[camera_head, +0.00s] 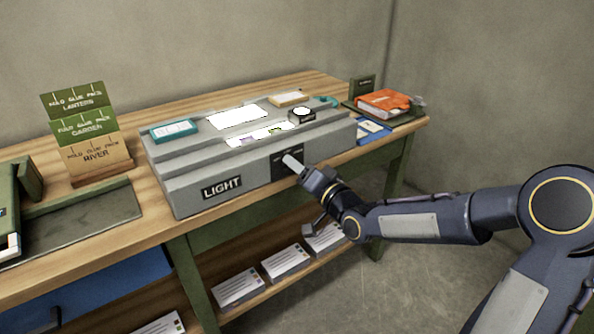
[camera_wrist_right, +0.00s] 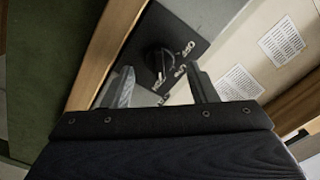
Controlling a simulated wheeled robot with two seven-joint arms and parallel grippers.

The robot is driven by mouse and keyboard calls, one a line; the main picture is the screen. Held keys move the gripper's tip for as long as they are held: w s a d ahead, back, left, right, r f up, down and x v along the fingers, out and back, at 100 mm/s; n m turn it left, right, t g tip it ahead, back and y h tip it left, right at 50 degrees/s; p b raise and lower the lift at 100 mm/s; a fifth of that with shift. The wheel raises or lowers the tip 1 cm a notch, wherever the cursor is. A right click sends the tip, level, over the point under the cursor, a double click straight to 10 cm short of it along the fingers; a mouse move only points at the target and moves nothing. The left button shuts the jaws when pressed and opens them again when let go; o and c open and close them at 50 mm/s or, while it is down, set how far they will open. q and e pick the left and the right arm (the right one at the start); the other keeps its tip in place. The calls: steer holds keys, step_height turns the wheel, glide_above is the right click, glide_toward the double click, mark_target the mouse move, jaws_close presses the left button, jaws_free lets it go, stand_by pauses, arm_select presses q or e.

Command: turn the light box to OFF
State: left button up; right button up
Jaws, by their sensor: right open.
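The grey stepped light box (camera_head: 180,193) stands on the wooden workbench, with a "LIGHT" label on its front. Its top panels (camera_head: 238,117) show bright white. A dark switch plate (camera_head: 278,158) is on the right part of the front face. My right gripper (camera_head: 290,163) is at this plate, partly covering it. In the right wrist view, the dark plate (camera_wrist_right: 194,22) carries small white lettering and a round dark knob (camera_wrist_right: 158,60). My right gripper (camera_wrist_right: 160,72) is open there, its fingers on either side of the knob; contact is unclear. My left gripper is out of view.
Fold glue pack cards (camera_head: 95,150) stand at left beside a dark tray (camera_head: 85,222). An orange book (camera_head: 382,102) lies at the right end of the workbench (camera_head: 155,222). Several white packs (camera_head: 285,262) sit on the lower shelf. The floor at right is clear.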

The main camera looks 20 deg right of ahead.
steer(key=shift+w+a, duration=0.2)
steer(key=shift+w, duration=0.35)
steer(key=shift+c, duration=0.2)
steer(key=c, duration=0.9)
steer(key=shift+s+a+n+b, duration=0.1)
steer(key=shift+a+n+b, duration=0.05)
steer(key=shift+n+b, duration=2.95)
steer(key=shift+s+a+n+b, duration=0.1)
steer(key=shift+n+b, duration=2.5)
steer(key=shift+n, duration=0.9)
steer(key=shift+a+n+b, duration=0.15)
steer(key=shift+n+b, duration=2.7)
steer(key=shift+n, duration=0.45)
